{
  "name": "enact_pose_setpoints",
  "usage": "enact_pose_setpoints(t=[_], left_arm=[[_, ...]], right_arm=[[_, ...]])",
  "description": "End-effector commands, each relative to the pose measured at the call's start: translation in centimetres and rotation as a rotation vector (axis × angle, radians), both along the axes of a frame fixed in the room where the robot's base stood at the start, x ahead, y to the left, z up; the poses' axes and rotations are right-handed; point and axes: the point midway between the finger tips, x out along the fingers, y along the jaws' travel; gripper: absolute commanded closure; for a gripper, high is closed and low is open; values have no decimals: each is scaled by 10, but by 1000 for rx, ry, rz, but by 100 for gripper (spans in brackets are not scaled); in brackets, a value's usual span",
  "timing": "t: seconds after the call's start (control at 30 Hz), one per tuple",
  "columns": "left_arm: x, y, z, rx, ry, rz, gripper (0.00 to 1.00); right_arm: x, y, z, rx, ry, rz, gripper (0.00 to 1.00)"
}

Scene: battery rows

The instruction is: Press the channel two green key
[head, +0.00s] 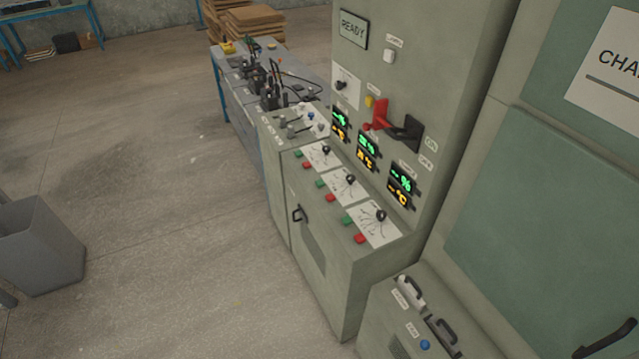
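A grey-green control cabinet stands right of centre, with a sloped desk (387,244) carrying three white dial panels. Each panel has a green key and a red key on its left. The middle panel (352,187) has a green key (319,183) and, nearer, a red key (330,198). The far panel has a green key (298,154) and a red key (307,165). The near panel has a green key (347,220) and a red key (360,238). Channel numbers are too small to read. Neither of my grippers is in view.
Lit displays (367,151) stand above the panels, with a red lever handle (380,114) and a READY sign (353,28). A bench with cables (240,92) adjoins behind. A lower cabinet with black handles (443,331) stands in front. A grey bin (40,245) is at left; floor between is clear.

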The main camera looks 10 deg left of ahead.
Motion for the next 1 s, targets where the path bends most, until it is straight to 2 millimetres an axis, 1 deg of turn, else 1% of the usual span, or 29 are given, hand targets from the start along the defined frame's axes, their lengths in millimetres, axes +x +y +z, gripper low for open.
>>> enact_pose_setpoints(t=[0.03, 0.13, 0.17, 1.0], left_arm=[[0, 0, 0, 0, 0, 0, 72], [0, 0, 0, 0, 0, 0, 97], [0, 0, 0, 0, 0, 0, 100], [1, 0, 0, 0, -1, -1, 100]], right_arm=[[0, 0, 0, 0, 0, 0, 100], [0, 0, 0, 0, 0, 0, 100], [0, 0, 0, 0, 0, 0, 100], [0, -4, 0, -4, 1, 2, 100]])
